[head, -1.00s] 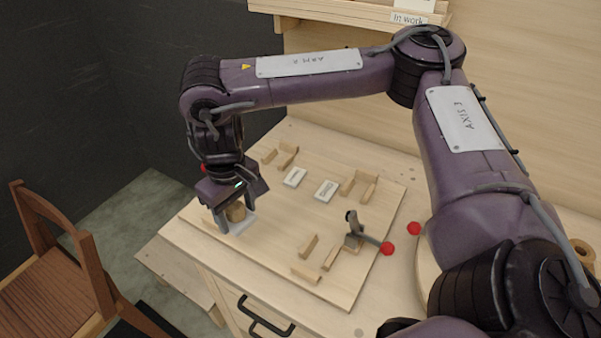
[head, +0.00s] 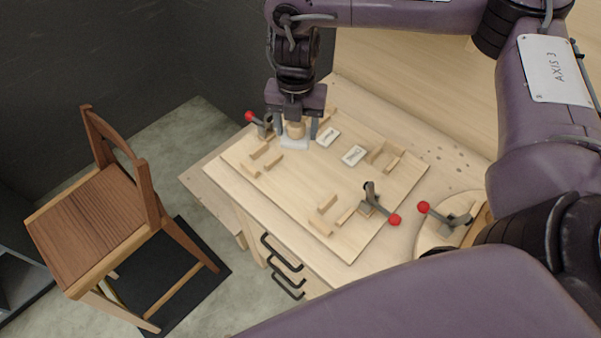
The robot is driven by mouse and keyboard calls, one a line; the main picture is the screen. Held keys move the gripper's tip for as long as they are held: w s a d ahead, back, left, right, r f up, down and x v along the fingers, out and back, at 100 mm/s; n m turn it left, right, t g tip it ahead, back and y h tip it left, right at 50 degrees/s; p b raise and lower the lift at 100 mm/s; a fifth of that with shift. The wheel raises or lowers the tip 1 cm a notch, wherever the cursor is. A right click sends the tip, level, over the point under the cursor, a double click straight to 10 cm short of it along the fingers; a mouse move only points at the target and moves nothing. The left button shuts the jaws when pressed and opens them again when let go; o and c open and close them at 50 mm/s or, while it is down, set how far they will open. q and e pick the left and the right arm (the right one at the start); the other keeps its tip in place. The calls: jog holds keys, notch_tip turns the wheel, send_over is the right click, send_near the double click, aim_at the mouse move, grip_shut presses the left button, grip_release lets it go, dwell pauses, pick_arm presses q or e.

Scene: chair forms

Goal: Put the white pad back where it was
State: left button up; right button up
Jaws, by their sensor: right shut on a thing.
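The white pad (head: 294,143) is a flat pale plate with a round wooden knob (head: 295,130) on top. It is at the back left part of the wooden board (head: 310,180). My right gripper (head: 296,134) points down from above and is shut on the pad by its knob. Whether the pad touches the board or hangs just above it I cannot tell. My left gripper is not in view.
Two white labelled plates (head: 354,155) lie right of the gripper. Wooden corner blocks (head: 265,160) stand around the board. Red-knobbed clamps stand beside the gripper (head: 264,124) and at the front right (head: 371,201). A wooden chair (head: 110,210) stands left. The board's middle is clear.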

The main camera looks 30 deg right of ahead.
jog(key=n, duration=0.1)
jog(key=r+n+p, duration=0.1)
jog(key=n, duration=0.2)
jog(key=shift+w+d+r, duration=0.1)
jog(key=shift+d+r, duration=0.15)
jog(key=shift+r, duration=0.1)
jog(key=n, duration=0.1)
jog(key=n+p, duration=0.1)
jog(key=shift+d+r+n, duration=0.2)
jog(key=shift+d+n, duration=0.05)
jog(key=shift+n, duration=0.15)
jog(key=b, duration=0.3)
send_over(300, 181)
notch_tip(300, 181, down, 15)
jog(key=shift+f, duration=0.7)
notch_tip(300, 181, down, 2)
jog(key=shift+f+b, duration=0.25)
jog(key=shift+b, duration=0.3)
jog(key=shift+f, duration=0.5)
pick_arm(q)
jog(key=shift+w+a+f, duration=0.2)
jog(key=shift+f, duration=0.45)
